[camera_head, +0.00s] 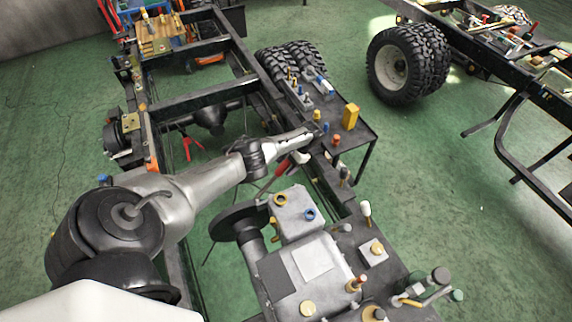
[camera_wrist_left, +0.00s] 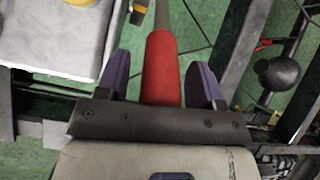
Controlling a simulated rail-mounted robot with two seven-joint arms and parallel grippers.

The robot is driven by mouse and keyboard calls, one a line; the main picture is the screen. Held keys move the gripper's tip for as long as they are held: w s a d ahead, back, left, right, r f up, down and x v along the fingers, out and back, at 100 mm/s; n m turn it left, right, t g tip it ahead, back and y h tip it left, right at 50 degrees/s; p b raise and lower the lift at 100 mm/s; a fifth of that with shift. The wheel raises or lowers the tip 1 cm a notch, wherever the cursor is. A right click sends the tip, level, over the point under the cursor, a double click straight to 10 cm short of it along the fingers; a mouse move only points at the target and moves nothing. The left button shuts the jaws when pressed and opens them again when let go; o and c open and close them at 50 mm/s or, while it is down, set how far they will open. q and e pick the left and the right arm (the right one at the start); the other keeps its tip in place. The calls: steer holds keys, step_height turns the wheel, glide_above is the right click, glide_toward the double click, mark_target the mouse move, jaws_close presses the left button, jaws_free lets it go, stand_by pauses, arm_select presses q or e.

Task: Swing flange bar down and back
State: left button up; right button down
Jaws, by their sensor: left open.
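The flange bar is a thin grey rod with a red handle (camera_head: 283,167), slanting down to the left beside the grey engine block in the head view. In the left wrist view its red handle (camera_wrist_left: 162,70) runs up from the palm and the rod continues beyond it. My left gripper (camera_head: 289,163) is at the handle, small and partly hidden in the head view. In the wrist view its two purple fingers (camera_wrist_left: 161,75) stand on either side of the handle, with a visible gap on each side, so it is open around it. My right gripper is not in view.
The grey engine block (camera_head: 300,262) sits at the lower middle, close to the bar. Black chassis rails (camera_head: 200,100) run along the left. A side shelf (camera_head: 352,140) holds small coloured parts and a yellow block (camera_head: 350,116).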

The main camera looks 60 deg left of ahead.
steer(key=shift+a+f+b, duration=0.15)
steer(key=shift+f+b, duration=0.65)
steer(key=shift+b, duration=0.05)
arm_select(q)
steer(key=v, duration=1.4)
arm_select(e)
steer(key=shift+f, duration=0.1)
